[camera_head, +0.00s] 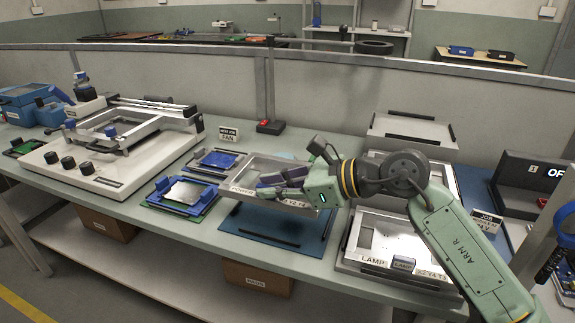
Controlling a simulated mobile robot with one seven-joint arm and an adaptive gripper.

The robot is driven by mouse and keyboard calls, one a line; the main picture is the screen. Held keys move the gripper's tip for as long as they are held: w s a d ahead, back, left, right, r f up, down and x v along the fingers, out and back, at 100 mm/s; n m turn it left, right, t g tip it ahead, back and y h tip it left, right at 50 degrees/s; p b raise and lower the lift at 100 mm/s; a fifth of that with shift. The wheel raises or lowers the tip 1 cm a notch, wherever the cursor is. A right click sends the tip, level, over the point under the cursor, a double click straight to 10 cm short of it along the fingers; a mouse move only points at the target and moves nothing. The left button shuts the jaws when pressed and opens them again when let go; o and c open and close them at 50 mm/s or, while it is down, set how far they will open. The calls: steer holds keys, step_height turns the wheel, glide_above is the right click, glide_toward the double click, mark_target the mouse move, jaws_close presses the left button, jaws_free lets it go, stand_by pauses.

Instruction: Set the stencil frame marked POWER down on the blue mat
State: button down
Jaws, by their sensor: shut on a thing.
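The stencil frame marked POWER (240,189) is a shallow metal frame with its label on the front left edge. My gripper (272,183) is shut on it, reaching in from the right. The frame is over the back part of the blue mat (262,225) and looks raised above it. The mat lies flat on the bench, with dark bars along its edges. Its front part shows bare; its back is hidden by the frame. My arm hides part of the frame's right side.
Right of the mat is a stencil frame marked LAMP (378,240), with more frames behind it (410,130). Blue board fixtures (183,196) stand to the left. A white printer (110,160) is at the far left.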

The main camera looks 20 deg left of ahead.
mark_target(276, 207)
steer(key=shift+w, duration=0.5)
steer(key=shift+s+f, duration=0.2)
steer(key=shift+f, duration=0.35)
steer(key=shift+f+b, duration=0.8)
steer(key=shift+f, duration=1.2)
steer(key=shift+w+f+b, duration=0.1)
steer(key=shift+f+b, duration=0.8)
steer(key=shift+b, duration=0.3)
steer(key=shift+d+b, duration=0.2)
steer(key=shift+b, duration=0.45)
steer(key=shift+f+b, duration=0.8)
steer(key=shift+b, duration=0.95)
